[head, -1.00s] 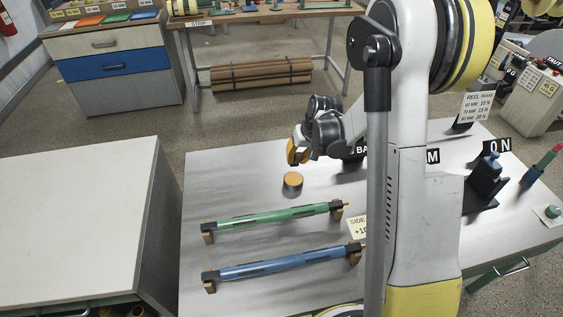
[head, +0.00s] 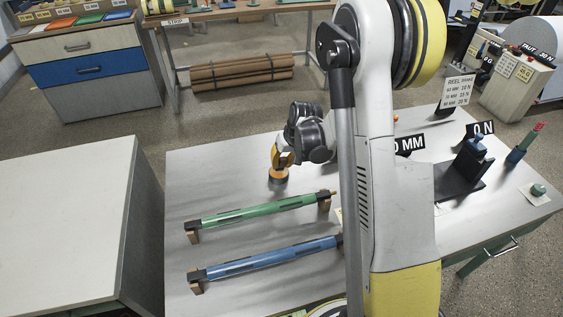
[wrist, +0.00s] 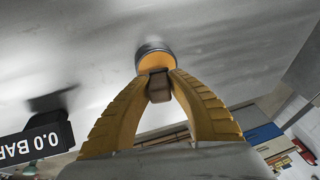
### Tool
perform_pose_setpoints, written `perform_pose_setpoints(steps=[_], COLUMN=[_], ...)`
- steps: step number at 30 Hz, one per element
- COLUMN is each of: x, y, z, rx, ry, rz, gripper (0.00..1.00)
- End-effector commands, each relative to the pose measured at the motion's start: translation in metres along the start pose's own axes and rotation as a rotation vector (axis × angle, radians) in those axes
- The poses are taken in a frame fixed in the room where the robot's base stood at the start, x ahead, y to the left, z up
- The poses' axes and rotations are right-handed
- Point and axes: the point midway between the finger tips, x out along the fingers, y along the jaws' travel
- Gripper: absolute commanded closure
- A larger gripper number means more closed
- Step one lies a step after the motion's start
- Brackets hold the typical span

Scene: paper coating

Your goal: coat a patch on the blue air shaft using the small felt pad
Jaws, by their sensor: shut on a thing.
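The blue air shaft (head: 265,258) lies across two supports at the front of the table, its right end hidden behind my arm. My gripper (head: 279,165) points down over a small round tin with an orange top (head: 278,179). In the wrist view my yellow fingers (wrist: 157,75) are closed on a small grey-brown block, which looks like the felt pad (wrist: 159,89). Their tips are at the tin's orange face (wrist: 155,60). Whether the pad touches the orange face is hidden by the fingers.
A green shaft (head: 258,211) lies on supports between the tin and the blue shaft. A "0.0 BAR" sign (wrist: 36,140) is near the gripper. The table's back left (head: 205,170) is clear.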

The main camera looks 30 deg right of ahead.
Motion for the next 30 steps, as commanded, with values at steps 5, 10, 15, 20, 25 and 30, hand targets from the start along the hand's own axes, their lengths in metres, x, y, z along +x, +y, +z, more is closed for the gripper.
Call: perform_pose_setpoints(steps=[5, 10, 15, 20, 25, 30], x=[-0.0001, -0.0001, 0.0007, 0.0025, 0.0045, 0.0064], y=[0.0000, 0.0000, 0.0001, 0.0005, 0.0008, 0.0012], z=[-0.0001, 0.0000, 0.0002, 0.0008, 0.0014, 0.0020], rx=[0.000, 0.000, 0.000, 0.000, 0.000, 0.000], ry=[0.000, 0.000, 0.000, 0.000, 0.000, 0.000], rz=[0.000, 0.000, 0.000, 0.000, 0.000, 0.000], gripper=[0.99, 0.99, 0.99, 0.99, 0.99, 0.99])
